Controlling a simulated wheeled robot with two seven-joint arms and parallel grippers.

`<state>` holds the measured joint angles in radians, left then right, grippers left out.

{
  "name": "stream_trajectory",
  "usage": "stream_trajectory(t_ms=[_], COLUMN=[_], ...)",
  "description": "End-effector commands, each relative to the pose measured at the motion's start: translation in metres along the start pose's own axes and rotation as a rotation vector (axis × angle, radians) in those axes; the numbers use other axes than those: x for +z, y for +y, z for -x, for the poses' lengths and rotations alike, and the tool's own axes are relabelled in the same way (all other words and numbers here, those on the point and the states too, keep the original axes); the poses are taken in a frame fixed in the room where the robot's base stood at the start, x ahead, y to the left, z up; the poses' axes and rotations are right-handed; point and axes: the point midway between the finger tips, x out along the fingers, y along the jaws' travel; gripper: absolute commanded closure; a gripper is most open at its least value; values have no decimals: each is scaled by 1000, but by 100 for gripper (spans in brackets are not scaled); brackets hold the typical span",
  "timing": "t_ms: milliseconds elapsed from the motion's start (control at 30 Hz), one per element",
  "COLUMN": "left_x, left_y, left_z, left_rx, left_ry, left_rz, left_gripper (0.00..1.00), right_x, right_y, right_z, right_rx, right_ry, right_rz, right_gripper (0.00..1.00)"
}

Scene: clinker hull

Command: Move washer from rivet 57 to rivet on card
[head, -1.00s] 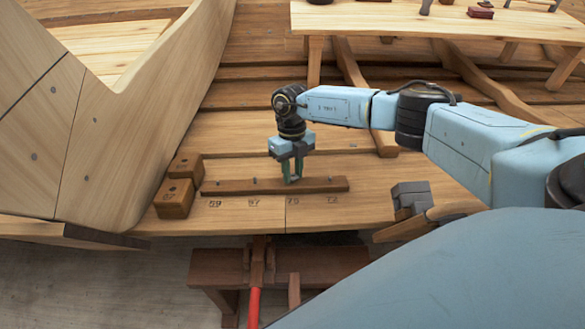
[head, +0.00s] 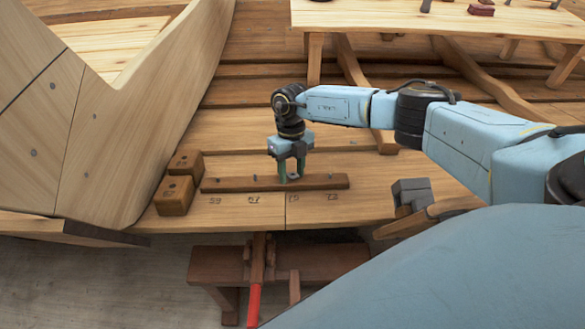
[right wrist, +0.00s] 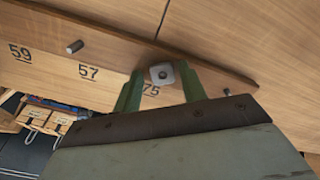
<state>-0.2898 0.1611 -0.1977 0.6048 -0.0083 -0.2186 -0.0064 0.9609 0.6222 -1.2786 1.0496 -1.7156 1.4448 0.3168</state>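A small grey washer (right wrist: 162,73) with a dark round centre is at the strip rivet by the mark 75; it also shows in the head view (head: 292,176). I cannot tell how far it sits down on the rivet. My right gripper (right wrist: 160,88), with green fingers, is around the washer, one finger on each side, and looks open; in the head view it points down at the strip (head: 291,178). A bare rivet (right wrist: 75,46) stands near the mark 57, and another (right wrist: 227,92) at the right. No card is clear to me. My left gripper is out of view.
The dark wooden strip (head: 235,184) lies on the plank above a row of numbers. The hull side (head: 110,150) rises at the left. A bench (head: 430,18) stands behind.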

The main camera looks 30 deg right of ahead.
Motion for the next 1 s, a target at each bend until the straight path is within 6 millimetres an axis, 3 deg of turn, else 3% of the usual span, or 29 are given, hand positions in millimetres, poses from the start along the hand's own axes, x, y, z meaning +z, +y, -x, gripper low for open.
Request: stream_trajectory(t_ms=[667, 1000], left_x=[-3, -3], left_y=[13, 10], left_z=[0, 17], left_rx=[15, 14], left_ry=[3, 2], left_rz=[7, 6], left_gripper=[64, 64], right_x=[-1, -1], right_y=[-4, -2], right_z=[-1, 31], right_rx=[-7, -5], right_ry=[5, 0], right_rz=[-6, -4], right_gripper=[50, 50])
